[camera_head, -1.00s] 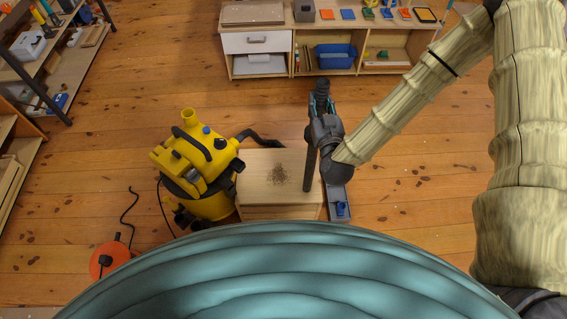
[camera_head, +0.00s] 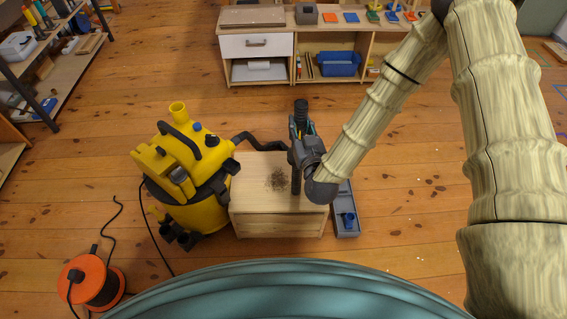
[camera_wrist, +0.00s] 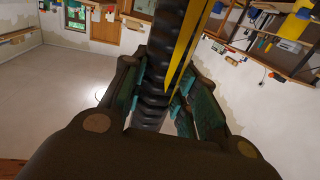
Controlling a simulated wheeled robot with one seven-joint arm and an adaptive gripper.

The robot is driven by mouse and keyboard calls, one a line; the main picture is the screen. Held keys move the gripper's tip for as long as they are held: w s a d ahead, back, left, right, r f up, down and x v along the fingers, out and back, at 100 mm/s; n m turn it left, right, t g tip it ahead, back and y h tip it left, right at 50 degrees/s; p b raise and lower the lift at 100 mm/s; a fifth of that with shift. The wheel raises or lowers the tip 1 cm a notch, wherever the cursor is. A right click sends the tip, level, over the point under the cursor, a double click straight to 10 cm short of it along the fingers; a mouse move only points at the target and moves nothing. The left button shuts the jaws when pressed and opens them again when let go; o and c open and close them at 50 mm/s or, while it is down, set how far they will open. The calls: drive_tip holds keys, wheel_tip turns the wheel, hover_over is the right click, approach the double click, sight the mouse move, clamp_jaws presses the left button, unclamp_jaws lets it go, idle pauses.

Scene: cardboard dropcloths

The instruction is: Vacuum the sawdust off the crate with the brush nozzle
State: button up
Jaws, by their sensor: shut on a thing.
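The wooden crate (camera_head: 262,222) stands on the floor in the head view, with a dark patch of sawdust (camera_head: 278,181) on its top. My gripper (camera_head: 302,146) is over the crate's right part. It is shut on a dark wand (camera_head: 296,183), whose lower end hangs just right of the sawdust. I cannot tell whether that end touches the crate top, and its brush is not distinct. In the wrist view, my gripper (camera_wrist: 154,108) has its fingers on both sides of a black ribbed hose (camera_wrist: 168,62). The yellow vacuum (camera_head: 190,160) stands left of the crate.
A black hose (camera_head: 262,143) runs from the vacuum behind the crate. A grey tray (camera_head: 347,225) with a blue item lies right of the crate. An orange cable reel (camera_head: 92,281) sits front left. A low shelf (camera_head: 258,20) stands at the back. Floor at right is open.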

drive_tip(key=w+a+f+b, duration=0.1)
drive_tip(key=a+f+b, duration=0.1)
drive_tip(key=f+b, duration=0.5)
drive_tip(key=w+a+f+n+y+b, duration=0.1)
drive_tip(key=a+f+b, duration=0.1)
drive_tip(key=f+b, duration=0.6)
drive_tip(key=shift+a+f, duration=0.3)
drive_tip(key=shift+a, duration=0.05)
drive_tip(key=shift+f, duration=0.1)
drive_tip(key=shift+f+b, duration=2.65)
drive_tip(key=shift+f, duration=0.45)
drive_tip(key=shift+a+b+x, duration=0.65)
drive_tip(key=shift+b+x, duration=1.5)
drive_tip(key=shift+x, duration=3.1)
drive_tip(key=shift+s+a+p+v, duration=0.25)
drive_tip(key=shift+a+p+v, duration=1.3)
drive_tip(key=shift+v, duration=3.45)
wheel_tip(320, 180, up, 7)
drive_tip(key=p, duration=0.6)
drive_tip(key=shift+d+f, duration=0.2)
drive_tip(key=shift+d, duration=0.05)
